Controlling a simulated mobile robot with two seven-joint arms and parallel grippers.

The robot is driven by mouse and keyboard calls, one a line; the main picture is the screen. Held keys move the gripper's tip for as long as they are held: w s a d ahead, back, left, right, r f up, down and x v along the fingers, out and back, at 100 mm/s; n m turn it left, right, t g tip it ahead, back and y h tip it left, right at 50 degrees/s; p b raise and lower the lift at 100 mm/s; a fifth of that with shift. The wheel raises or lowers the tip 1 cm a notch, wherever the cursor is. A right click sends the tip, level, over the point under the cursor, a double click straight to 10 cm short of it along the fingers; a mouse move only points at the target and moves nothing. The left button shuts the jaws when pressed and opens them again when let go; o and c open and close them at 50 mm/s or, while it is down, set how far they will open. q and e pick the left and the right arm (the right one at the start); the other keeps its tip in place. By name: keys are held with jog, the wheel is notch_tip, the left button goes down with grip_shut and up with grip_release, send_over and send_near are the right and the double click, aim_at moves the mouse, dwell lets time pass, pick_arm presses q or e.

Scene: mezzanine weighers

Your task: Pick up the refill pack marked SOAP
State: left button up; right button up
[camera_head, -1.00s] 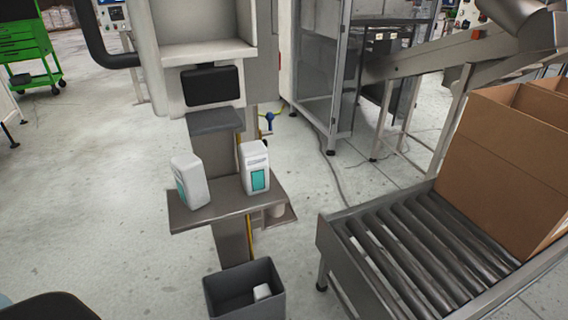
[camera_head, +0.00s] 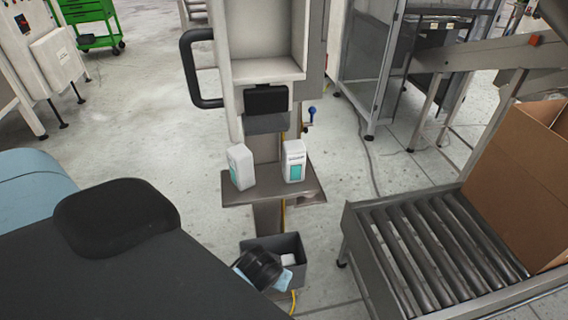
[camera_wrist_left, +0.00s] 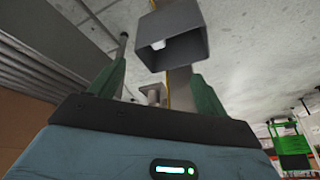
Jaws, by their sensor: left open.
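Two white refill packs with teal labels stand on a small grey shelf (camera_head: 235,194): the left pack (camera_head: 240,167) is turned and the right pack (camera_head: 293,161) faces me more squarely. Their lettering is too small to read, so I cannot tell which is marked SOAP. A white item (camera_head: 289,260) lies in the grey bin (camera_head: 301,247) below the shelf. My left gripper (camera_wrist_left: 158,80) is open and empty, its green fingers spread in the left wrist view. The bin (camera_wrist_left: 172,62) shows beyond the fingers. My right gripper is out of view.
A roller conveyor (camera_head: 440,250) with a cardboard box (camera_head: 520,190) stands to the right. A white machine column (camera_head: 268,40) with a black handle (camera_head: 188,75) rises behind the shelf. A green cart (camera_head: 88,22) is far left. Open floor lies left of the shelf.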

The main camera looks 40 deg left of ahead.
aim_at(294, 157)
pick_arm(q)
jog(key=w+a+r+n+y, duration=0.1)
jog(key=w+r+n, duration=0.1)
jog(key=w+r, duration=0.4)
jog(key=w+a+r+n+y+p, duration=0.1)
jog(key=w+r, duration=0.5)
jog(key=r, duration=0.6)
jog(key=w+a+r+n+y+p, duration=0.1)
jog(key=w+a+r+n, duration=0.2)
jog(key=w+r, duration=0.3)
notch_tip(294, 157, up, 3)
jog(key=shift+a+r+n, duration=0.1)
jog(key=shift+r+n, duration=0.05)
jog(key=shift+n, duration=0.55)
jog(key=shift+x, duration=3.95)
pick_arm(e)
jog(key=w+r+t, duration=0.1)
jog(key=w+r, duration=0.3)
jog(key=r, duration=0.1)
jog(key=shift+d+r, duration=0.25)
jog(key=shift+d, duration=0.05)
pick_arm(q)
jog(key=shift+c, duration=0.5)
jog(key=c, duration=1.2)
jog(key=shift+o, duration=0.2)
jog(key=shift+r, duration=0.1)
jog(key=shift+w+r, duration=0.1)
jog(key=shift+r, duration=0.05)
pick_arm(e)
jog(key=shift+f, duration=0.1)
